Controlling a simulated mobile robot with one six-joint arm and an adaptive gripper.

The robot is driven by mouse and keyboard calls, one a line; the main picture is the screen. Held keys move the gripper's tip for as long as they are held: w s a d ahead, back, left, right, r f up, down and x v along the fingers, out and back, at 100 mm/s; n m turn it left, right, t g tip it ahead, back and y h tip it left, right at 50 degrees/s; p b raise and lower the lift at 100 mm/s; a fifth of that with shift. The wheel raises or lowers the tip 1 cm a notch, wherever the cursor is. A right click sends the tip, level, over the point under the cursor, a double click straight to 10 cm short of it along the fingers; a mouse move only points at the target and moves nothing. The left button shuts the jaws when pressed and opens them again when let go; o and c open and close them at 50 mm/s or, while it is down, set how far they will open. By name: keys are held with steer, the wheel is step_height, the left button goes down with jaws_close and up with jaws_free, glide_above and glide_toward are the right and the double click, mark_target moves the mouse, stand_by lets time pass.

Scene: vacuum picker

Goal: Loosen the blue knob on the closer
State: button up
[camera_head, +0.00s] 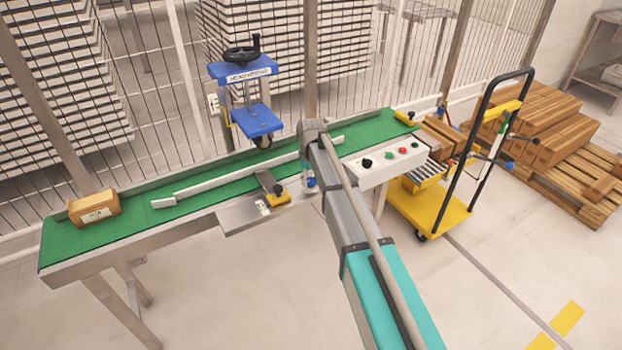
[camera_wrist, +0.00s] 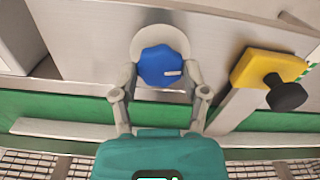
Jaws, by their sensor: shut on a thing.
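The blue knob (camera_wrist: 161,65) is a lobed knob with a small white mark near its right edge, on a pale round base in the wrist view. My gripper (camera_wrist: 162,80) has one finger on each side of it and is shut on it. In the head view a small piece of the blue knob (camera_head: 311,182) shows beside the end of my arm, at the conveyor's near edge. My gripper is mostly hidden there. The closer's body cannot be made out clearly.
A yellow block with a black knob (camera_wrist: 270,75) stands close by on the right in the wrist view. The green conveyor (camera_head: 220,187) carries a cardboard box (camera_head: 94,207) and a white guide rail (camera_head: 240,171). A button panel (camera_head: 381,164) and a yellow cart (camera_head: 434,207) are on the right.

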steer(key=shift+n, duration=1.9)
steer(key=o, duration=1.1)
steer(key=shift+o, duration=0.2)
